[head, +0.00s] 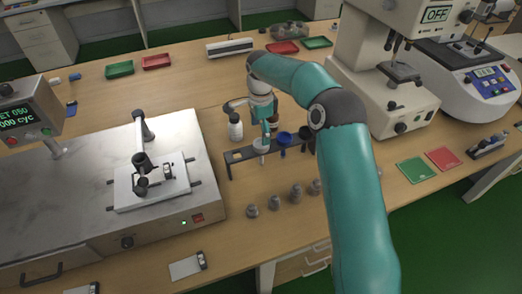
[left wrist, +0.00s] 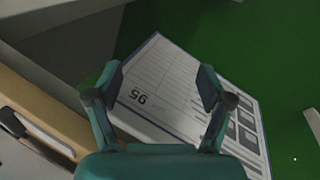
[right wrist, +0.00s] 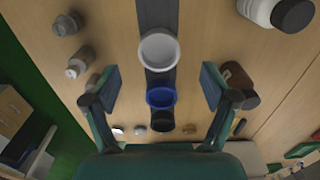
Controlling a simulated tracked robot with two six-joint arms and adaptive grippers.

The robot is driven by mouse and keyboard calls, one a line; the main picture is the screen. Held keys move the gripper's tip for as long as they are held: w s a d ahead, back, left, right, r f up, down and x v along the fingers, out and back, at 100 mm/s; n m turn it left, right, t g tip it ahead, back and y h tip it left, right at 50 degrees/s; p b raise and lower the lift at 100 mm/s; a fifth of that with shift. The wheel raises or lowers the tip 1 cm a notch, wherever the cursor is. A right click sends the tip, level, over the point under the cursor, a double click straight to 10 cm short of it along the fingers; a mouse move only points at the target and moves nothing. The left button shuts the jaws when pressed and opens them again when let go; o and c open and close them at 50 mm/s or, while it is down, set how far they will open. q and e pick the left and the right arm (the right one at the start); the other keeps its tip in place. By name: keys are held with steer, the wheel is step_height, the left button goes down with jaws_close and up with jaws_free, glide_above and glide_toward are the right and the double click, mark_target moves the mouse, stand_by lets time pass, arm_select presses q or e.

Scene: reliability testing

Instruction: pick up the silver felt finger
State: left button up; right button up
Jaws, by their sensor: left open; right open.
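A pale silver-white round-topped finger stands in a dark rack; I take it as the silver felt finger (head: 261,144). In the right wrist view it (right wrist: 158,50) is a pale ring at the far end of the rack's visible row. A blue finger (right wrist: 160,97) and a black one (right wrist: 162,123) follow in line. My right gripper (right wrist: 160,80) is open and empty above the rack (head: 240,156), its jaws either side of the row. My left gripper (left wrist: 160,75) is open and empty in the left wrist view; the head view does not show it.
Several small grey knobbed pieces (head: 274,203) stand in front of the rack. A metal test machine (head: 75,185) fills the left; a white press (head: 385,85) stands right.

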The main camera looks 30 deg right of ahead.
mark_target(261, 146)
step_height(261, 146, down, 3)
step_height(261, 146, down, 4)
steer(key=shift+s+d+f+p, duration=0.1)
steer(key=shift+f+p, duration=0.15)
steer(key=shift+p, duration=0.7)
steer(key=shift+f, duration=0.4)
steer(key=shift+c, duration=0.2)
steer(key=c, duration=1.3)
steer(key=shift+o, duration=0.2)
steer(key=shift+r, duration=0.15)
